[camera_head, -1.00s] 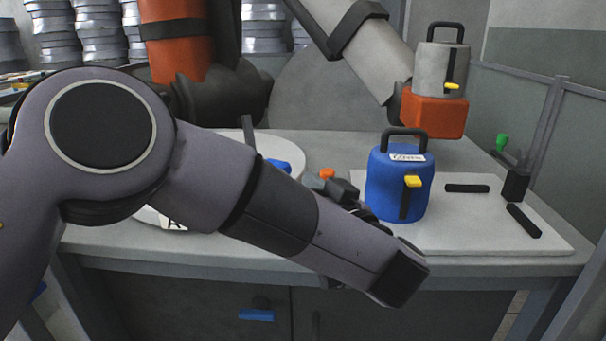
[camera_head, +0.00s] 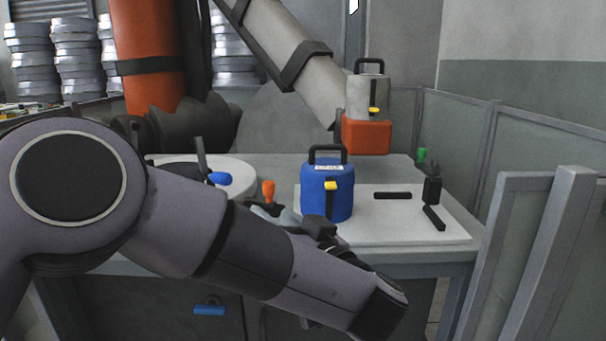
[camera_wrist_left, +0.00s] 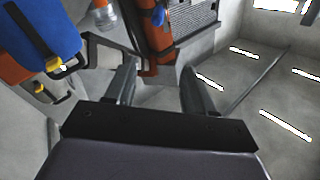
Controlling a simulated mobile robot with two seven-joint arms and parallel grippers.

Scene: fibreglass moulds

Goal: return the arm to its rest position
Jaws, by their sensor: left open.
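My left arm (camera_head: 240,255) comes in from the left and reaches across the front of the bench, bent at the wrist. Its gripper (camera_wrist_left: 160,90) shows in the left wrist view with two dark fingers apart and nothing between them. In the head view the gripper is mostly hidden behind the wrist, beside the blue canister. The blue canister (camera_head: 318,193) stands upright on a white board, with a black handle and yellow latch. It also shows at the upper left of the left wrist view (camera_wrist_left: 45,30). My right gripper is not in view.
A large orange and grey arm (camera_head: 285,45) stands behind the bench; a grey canister (camera_head: 365,98) with an orange base is at its end. The white board (camera_head: 400,225) carries black bars. A white round plate (camera_head: 240,168) is at left. Grey panels (camera_head: 530,250) stand at right.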

